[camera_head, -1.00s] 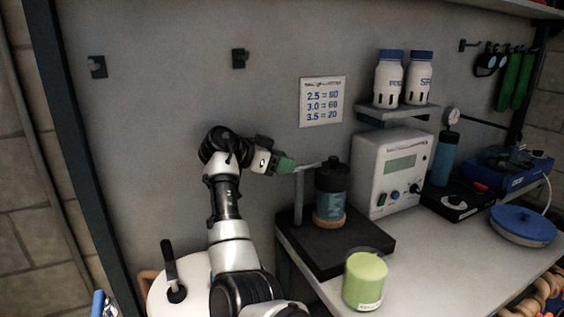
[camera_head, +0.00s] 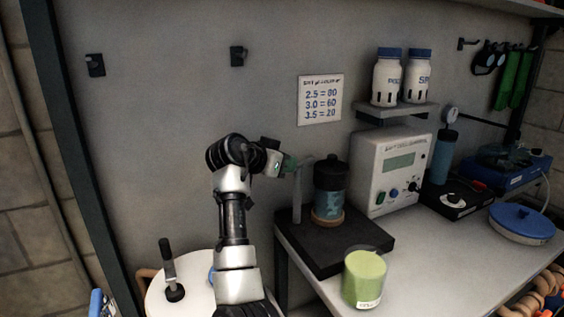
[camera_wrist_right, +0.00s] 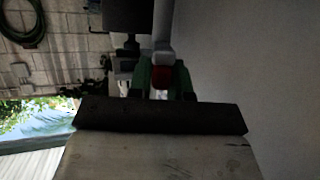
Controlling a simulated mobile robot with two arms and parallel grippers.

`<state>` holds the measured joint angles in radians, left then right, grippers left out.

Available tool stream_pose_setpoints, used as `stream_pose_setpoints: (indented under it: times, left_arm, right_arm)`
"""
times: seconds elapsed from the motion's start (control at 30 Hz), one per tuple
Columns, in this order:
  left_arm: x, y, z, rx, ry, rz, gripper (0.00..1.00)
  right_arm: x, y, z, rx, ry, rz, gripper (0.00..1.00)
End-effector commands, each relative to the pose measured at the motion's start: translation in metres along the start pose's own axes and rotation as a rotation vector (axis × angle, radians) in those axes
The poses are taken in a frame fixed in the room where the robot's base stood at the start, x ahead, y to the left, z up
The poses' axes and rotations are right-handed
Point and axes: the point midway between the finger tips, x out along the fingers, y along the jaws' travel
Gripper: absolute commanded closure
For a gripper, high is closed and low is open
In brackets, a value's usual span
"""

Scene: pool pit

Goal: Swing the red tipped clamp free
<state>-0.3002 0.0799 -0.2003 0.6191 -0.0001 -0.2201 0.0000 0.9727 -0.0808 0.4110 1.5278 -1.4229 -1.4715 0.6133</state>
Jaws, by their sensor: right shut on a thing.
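The clamp (camera_head: 297,197) is a grey post on a black base, with a short arm at its top reaching toward a dark cylinder. The cylinder (camera_head: 329,192), with a blue label and a tan ring at its foot, stands upright on the base beside the post. My right gripper (camera_head: 291,164) has green fingers and is shut at the clamp's arm. In the right wrist view the red tip (camera_wrist_right: 161,76) sits between the green fingers, with the grey clamp arm (camera_wrist_right: 162,30) running away from it. The fingers partly hide the tip. My left gripper is not in view.
A cup of green material (camera_head: 364,279) stands in front of the black base (camera_head: 358,248). A white instrument box (camera_head: 389,171) stands right of the cylinder. Two white bottles rest on a small shelf (camera_head: 401,115) above. The white bench (camera_head: 434,262) has free room at front right.

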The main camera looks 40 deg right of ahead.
Motion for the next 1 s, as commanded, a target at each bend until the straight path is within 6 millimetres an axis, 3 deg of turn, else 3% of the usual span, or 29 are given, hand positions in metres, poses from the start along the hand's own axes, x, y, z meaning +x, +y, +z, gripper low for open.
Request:
stream_pose_setpoints:
  times: [0.37,1.0]
  left_arm:
    - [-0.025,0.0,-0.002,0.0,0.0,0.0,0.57]
    - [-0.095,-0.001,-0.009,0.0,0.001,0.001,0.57]
  right_arm:
    - [0.001,0.018,-0.006,-0.133,0.002,-0.33,1.0]
    - [0.017,0.04,-0.012,-0.353,0.001,-0.838,1.0]
